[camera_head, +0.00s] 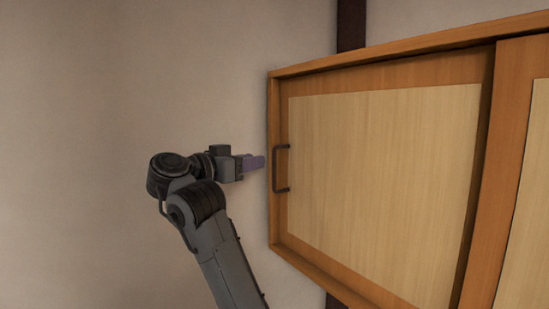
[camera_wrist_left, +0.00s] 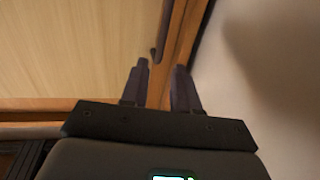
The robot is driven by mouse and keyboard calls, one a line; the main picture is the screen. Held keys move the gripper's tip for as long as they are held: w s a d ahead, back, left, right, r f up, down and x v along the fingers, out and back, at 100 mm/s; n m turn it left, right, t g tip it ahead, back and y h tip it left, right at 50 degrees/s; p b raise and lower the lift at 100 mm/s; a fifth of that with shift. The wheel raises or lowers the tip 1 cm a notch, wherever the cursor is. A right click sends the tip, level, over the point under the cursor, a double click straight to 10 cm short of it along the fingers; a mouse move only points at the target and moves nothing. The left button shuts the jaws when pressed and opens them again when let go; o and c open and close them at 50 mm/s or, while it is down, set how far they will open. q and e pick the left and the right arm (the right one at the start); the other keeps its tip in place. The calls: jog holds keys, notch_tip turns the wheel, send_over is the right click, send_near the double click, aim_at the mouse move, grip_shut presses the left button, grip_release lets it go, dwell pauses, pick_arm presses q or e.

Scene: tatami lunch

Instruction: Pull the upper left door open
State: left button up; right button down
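The left door (camera_head: 385,170) of the wall cabinet is a pale wood panel in an orange-brown frame, with a dark bar handle (camera_head: 276,168) upright near its left edge. The door looks closed in its frame. My left gripper (camera_head: 262,162) is just left of the cabinet's left edge, at about the handle's mid-height. In the left wrist view, my left gripper (camera_wrist_left: 161,66) has its two dark fingers apart with nothing seen held between them. The handle (camera_wrist_left: 163,35) shows just beyond the fingertips; I cannot tell whether they touch. My right gripper is not in view.
A second door (camera_head: 525,230) with the same pale panel stands at the right, cut by the picture edge. A plain beige wall (camera_head: 80,120) fills the left, with free room around my left arm. A dark vertical post (camera_head: 351,25) runs behind the cabinet.

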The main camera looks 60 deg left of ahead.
pick_arm(q)
jog(key=p, duration=0.2)
send_over(274, 187)
jog(key=shift+w+a, duration=0.2)
jog(key=shift+w, duration=0.05)
jog(key=shift+c, duration=0.3)
grip_shut()
